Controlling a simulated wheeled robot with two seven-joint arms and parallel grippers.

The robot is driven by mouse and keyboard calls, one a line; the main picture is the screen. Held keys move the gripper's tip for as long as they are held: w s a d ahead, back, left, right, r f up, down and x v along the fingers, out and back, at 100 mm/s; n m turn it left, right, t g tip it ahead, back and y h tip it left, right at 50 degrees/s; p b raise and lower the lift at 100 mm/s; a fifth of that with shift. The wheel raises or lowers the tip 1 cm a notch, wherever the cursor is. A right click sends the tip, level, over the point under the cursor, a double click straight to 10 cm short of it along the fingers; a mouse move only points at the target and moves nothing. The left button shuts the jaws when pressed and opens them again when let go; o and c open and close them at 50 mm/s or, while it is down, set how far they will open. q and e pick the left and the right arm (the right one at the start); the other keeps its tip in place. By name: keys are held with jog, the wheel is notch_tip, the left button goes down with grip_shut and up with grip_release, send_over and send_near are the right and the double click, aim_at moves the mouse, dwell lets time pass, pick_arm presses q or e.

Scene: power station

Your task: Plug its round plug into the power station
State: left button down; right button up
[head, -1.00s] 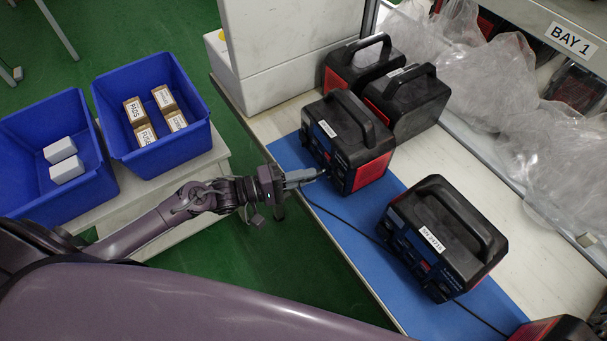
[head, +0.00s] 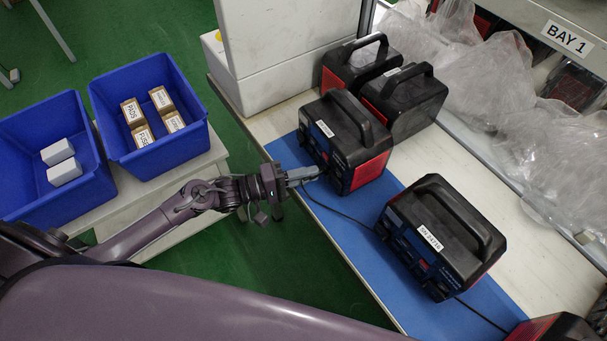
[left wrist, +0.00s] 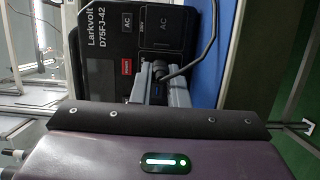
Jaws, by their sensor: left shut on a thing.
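A black and red power station (head: 340,135) with a top handle stands on the blue mat (head: 320,200). Its front faces my left gripper (head: 316,174). In the left wrist view, the power station's front panel (left wrist: 115,35) shows the label "Larkvolt D75FJ-42", AC markings and a red part. My left gripper (left wrist: 160,85) is shut on a dark plug (left wrist: 159,70), close in front of the panel. A black cable (left wrist: 205,55) runs from the plug across the mat. The plug's tip and the socket in front of it are hidden, so I cannot tell whether it is inserted. My right gripper is not in view.
A second power station (head: 442,235) stands on the mat at right, and others stand behind. Two blue bins (head: 185,140) with small boxes are at left. A white case (head: 290,50) stands at the back. Crumpled clear plastic (head: 490,100) lies along the shelf.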

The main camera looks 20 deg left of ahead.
pick_arm(q)
jog(key=shift+w+d, duration=0.15)
dwell(0.6)
jog(key=c, duration=1.3)
grip_release()
jog(key=shift+c, duration=0.2)
jog(key=v, duration=0.7)
jog(key=shift+a, duration=0.35)
